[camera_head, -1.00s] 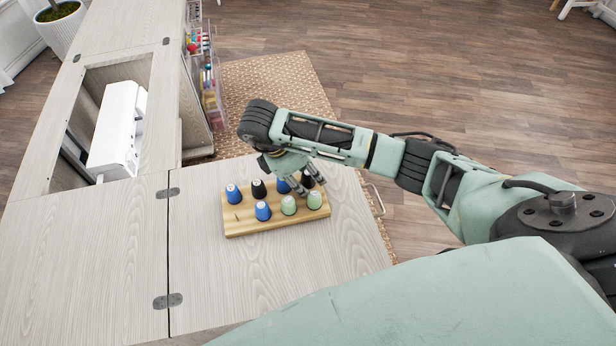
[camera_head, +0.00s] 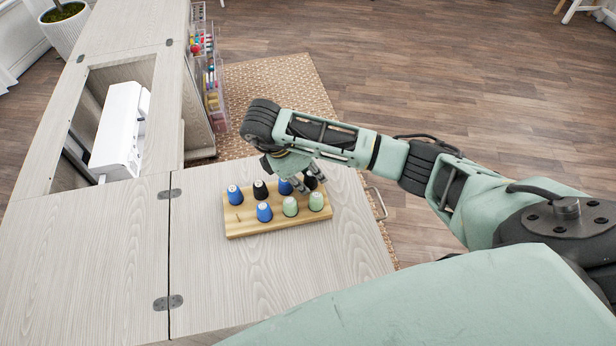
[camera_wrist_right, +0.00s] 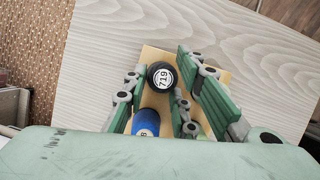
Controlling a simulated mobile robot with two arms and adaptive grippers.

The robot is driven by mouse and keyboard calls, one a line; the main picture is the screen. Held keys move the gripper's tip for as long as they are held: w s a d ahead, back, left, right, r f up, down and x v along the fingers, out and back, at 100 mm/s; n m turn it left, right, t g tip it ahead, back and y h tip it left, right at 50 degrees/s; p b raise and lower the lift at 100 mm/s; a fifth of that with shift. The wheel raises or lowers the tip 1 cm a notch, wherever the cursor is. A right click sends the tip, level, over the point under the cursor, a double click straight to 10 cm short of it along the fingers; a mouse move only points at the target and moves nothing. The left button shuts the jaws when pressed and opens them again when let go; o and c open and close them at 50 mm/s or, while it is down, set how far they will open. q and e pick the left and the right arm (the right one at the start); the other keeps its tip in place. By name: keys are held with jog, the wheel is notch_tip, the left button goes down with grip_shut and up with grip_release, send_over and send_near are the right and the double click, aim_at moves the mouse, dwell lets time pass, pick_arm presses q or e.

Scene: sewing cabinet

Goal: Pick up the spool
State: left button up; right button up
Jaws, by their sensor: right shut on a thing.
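A black spool labelled 719 (camera_wrist_right: 162,77) sits between the fingers of my right gripper (camera_wrist_right: 155,90) in the right wrist view. In the head view this black spool (camera_head: 311,183) is at the back right of a wooden rack (camera_head: 250,231), partly hidden by the fingers. My right gripper (camera_head: 306,183) reaches down from above and is shut on it. A blue spool (camera_wrist_right: 146,122) stands beside it in the wrist view. I cannot tell whether the black spool is lifted off the rack. My left gripper is not in view.
The rack also holds another black spool (camera_head: 260,189), blue spools (camera_head: 235,195) and green spools (camera_head: 290,206) close by. An empty peg (camera_head: 238,217) is at its front left. A white sewing machine (camera_head: 120,132) sits in the cabinet opening. The tabletop (camera_head: 270,285) before the rack is clear.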

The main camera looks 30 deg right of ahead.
notch_tip(320, 180, up, 4)
jog(key=shift+s+d+r+p, duration=0.1)
jog(key=shift+s+p, duration=0.05)
jog(key=shift+p, duration=0.3)
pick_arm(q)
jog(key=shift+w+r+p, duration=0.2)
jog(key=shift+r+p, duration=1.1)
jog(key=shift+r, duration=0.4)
pick_arm(e)
jog(key=shift+s+d+r, duration=0.3)
jog(key=shift+s+r, duration=0.75)
jog(key=shift+s, duration=0.8)
jog(key=shift+s+d+r, duration=0.3)
jog(key=shift+s+r, duration=0.7)
jog(key=shift+s, duration=0.9)
jog(key=shift+s+d+r, duration=0.3)
jog(key=shift+s+r, duration=0.75)
jog(key=shift+s, duration=0.8)
jog(key=shift+w, duration=0.1)
